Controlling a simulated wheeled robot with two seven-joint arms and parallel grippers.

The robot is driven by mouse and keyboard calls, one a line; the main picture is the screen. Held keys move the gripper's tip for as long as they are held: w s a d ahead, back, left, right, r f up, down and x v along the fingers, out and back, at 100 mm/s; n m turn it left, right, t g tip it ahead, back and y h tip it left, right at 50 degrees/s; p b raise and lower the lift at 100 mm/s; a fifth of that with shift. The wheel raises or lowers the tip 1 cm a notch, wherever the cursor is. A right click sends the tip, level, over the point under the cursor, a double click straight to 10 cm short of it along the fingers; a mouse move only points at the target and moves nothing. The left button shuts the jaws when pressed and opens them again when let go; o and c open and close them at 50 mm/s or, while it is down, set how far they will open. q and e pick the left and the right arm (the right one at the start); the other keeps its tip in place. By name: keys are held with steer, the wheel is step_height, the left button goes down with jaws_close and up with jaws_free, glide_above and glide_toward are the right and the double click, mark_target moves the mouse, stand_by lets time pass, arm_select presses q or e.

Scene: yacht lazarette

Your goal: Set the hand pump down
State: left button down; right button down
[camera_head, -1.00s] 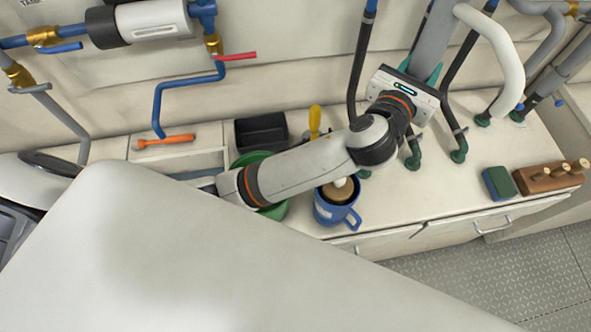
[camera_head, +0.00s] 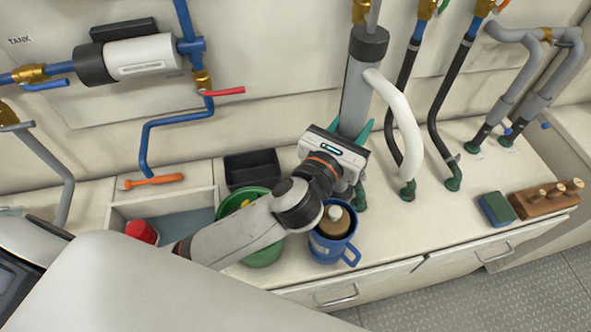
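The hand pump (camera_head: 357,85) is a grey cylinder with a black cap, a rod at its top and a curved white hose (camera_head: 405,120) on its right side. It stands nearly upright in the middle of the head view. My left gripper (camera_head: 349,128) has teal fingers closed around the pump's lower body. The gripper body and wrist hide the pump's lower end, so I cannot tell whether it touches the white counter (camera_head: 410,240). My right gripper is not in view.
Close by stand a blue mug (camera_head: 328,250) with a wooden-topped item, a green bowl (camera_head: 262,255) and a black bin (camera_head: 252,169). Black hoses (camera_head: 441,105) rise behind. A green sponge (camera_head: 497,209) and wooden block (camera_head: 546,200) lie right. Counter between mug and sponge is free.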

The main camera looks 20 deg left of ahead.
arm_select(q)
steer(key=s+a, duration=0.6)
steer(key=a, duration=0.3)
step_height(320, 180, down, 11)
steer(key=b, duration=0.3)
steer(key=shift+d+f, duration=0.15)
steer(key=shift+d, duration=0.1)
steer(key=shift+f, duration=0.1)
steer(key=c, duration=1.3)
jaws_free()
steer(key=shift+f, duration=0.2)
steer(key=o, duration=0.4)
steer(key=shift+r, duration=0.1)
